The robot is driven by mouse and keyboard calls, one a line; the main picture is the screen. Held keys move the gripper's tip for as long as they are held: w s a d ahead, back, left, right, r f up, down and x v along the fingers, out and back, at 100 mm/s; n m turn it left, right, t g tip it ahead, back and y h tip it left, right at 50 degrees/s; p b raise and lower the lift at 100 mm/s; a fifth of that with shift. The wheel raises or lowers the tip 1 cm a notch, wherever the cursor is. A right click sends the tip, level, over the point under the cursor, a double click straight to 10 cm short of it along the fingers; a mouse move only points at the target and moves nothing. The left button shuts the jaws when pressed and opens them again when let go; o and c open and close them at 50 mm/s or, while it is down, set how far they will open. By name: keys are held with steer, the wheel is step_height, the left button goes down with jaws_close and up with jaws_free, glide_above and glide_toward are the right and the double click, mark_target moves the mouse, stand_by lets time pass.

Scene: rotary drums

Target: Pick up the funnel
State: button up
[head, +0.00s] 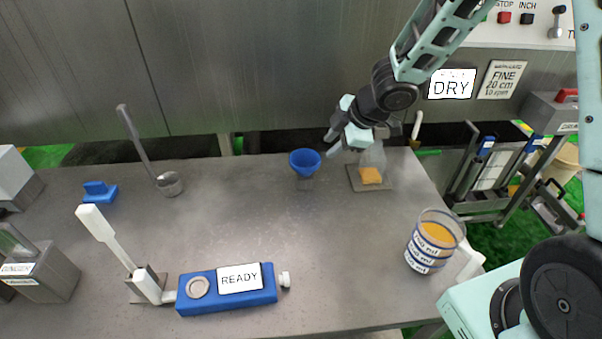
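The blue funnel (304,161) stands upright near the back middle of the grey table, its wide mouth up. Something small and pale shows under it, perhaps a clear holder; its shape is unclear. My gripper (333,143) is just right of and above the funnel, its grey fingers pointing left and down. I see no contact between the fingers and the funnel. The gripper is small and seen at an angle, so I cannot tell how far apart the fingers are. Nothing shows held in it.
A clear flask (373,157) with orange contents stands right of the funnel, under my wrist. A beaker of orange liquid (436,239) is at the right edge. The table's middle is clear.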

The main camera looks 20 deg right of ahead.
steer(key=b, duration=0.3)
glide_toward(310, 168)
steer(key=x, duration=0.5)
steer(key=shift+d+b+x, duration=0.2)
steer(key=shift+b+x, duration=0.35)
steer(key=shift+x, duration=2.3)
steer(key=shift+w, duration=0.1)
steer(key=shift+c, duration=0.3)
jaws_close()
